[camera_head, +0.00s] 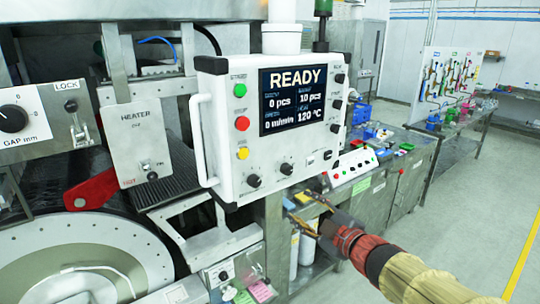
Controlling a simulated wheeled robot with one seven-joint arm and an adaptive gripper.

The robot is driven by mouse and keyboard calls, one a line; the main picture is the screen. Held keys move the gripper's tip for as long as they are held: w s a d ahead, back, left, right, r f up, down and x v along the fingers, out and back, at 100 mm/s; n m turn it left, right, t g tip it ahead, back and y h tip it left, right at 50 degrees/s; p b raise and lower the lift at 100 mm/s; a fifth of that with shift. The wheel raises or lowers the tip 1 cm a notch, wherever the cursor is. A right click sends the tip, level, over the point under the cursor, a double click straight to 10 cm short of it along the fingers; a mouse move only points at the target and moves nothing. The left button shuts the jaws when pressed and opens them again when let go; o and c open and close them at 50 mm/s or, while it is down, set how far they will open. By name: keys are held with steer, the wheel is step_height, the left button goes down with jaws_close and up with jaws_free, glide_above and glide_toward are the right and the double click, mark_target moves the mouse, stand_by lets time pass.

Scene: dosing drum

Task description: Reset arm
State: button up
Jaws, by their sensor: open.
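My gripper (312,212) is in front of the workbench, below and to the right of the control panel. Its two fingers are spread apart and nothing shows between them. My arm comes in from the lower right corner, with a tan sleeve and a red and black wrist. The white control panel (222,150) has a screen (293,100) reading READY, 0 pcs, 10 pcs, 0 m/min and 120 °C. Green, red and yellow buttons line its left side, and several black knobs sit along its lower and right edges.
A red lever (92,189) and a large round drum (70,250) are at the left, below a HEATER box (138,135) and a GAP dial (14,118). A metal bench (405,180) with small items stands behind my gripper. Open floor (470,220) lies at the right.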

steer(key=d+f+m+g+h, duration=0.1)
steer(key=d+f+m+h, duration=0.4)
steer(key=d, duration=0.3)
steer(key=s+d+f+m+g+h, duration=0.45)
steer(key=s+d+m, duration=0.2)
steer(key=s, duration=0.35)
steer(key=s+a+f+m+g, duration=0.1)
steer(key=s+f+m+g, duration=0.1)
steer(key=s, duration=0.5)
steer(key=s+a+f+m+g, duration=0.1)
steer(key=s+g, duration=0.1)
steer(key=s, duration=0.5)
steer(key=s+a+r+y, duration=0.2)
steer(key=s+a+r, duration=0.1)
steer(key=s+a, duration=0.2)
steer(key=shift+s+m+y, duration=0.35)
steer(key=shift+s+m, duration=0.1)
steer(key=shift+s, duration=0.35)
steer(key=shift+t, duration=0.25)
